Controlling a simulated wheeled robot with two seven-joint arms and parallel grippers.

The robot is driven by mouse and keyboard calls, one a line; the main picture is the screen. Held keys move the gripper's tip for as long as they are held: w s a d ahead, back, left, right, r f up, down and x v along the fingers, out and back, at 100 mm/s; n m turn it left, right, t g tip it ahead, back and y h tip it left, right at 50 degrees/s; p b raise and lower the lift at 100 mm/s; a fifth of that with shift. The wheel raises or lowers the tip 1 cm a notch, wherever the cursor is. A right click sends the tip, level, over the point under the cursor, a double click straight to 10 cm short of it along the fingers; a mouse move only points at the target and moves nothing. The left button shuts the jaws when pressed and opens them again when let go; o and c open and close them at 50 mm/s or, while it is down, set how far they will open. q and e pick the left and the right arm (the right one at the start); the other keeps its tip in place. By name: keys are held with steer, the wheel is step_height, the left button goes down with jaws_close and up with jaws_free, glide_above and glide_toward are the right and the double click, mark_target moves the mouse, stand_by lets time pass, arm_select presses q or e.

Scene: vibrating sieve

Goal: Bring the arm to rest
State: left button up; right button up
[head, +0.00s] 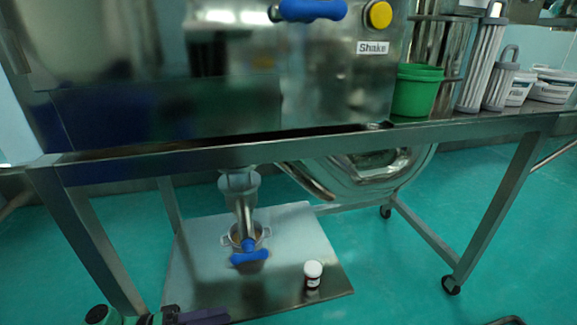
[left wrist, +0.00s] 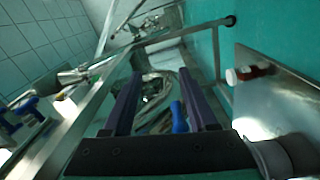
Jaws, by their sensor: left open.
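My left gripper (head: 205,316) shows at the bottom edge of the head view, left of centre, in front of the low steel shelf (head: 190,275). Only part of it is in frame. In the left wrist view its two purple fingers (left wrist: 160,75) stand apart with nothing between them. Behind them lie a curved steel part and a blue handle (left wrist: 179,117), which appear beyond the fingers, not gripped. My right gripper is not seen.
Below, a valve with a blue handle (head: 250,257) hangs over a pot. A small white-capped bottle (head: 313,274) stands on the shelf. Green floor lies open at right.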

arm_select(q)
steer(key=s+a+f+g+y, duration=0.1)
steer(key=s+f+y, duration=0.3)
steer(key=f, duration=0.5)
steer(key=s+f+g+y, duration=0.1)
steer(key=s+f+y, duration=0.3)
steer(key=f, duration=0.4)
steer(key=s+a+f+g+y, duration=0.1)
steer(key=s+f+y, duration=0.25)
steer(key=f, duration=0.55)
steer(key=s+a+r+m+y+p, duration=0.1)
steer(key=s+a+r+y+p, duration=0.2)
steer(key=s+p, duration=0.6)
steer(key=s+a+r+m+y+p, duration=0.2)
steer(key=s+p, duration=0.7)
steer(key=p, duration=0.5)
steer(key=a+r+y, duration=0.1)
steer(key=a, duration=0.1)
steer(key=shift+s+a, duration=0.15)
steer(key=shift+a, duration=0.25)
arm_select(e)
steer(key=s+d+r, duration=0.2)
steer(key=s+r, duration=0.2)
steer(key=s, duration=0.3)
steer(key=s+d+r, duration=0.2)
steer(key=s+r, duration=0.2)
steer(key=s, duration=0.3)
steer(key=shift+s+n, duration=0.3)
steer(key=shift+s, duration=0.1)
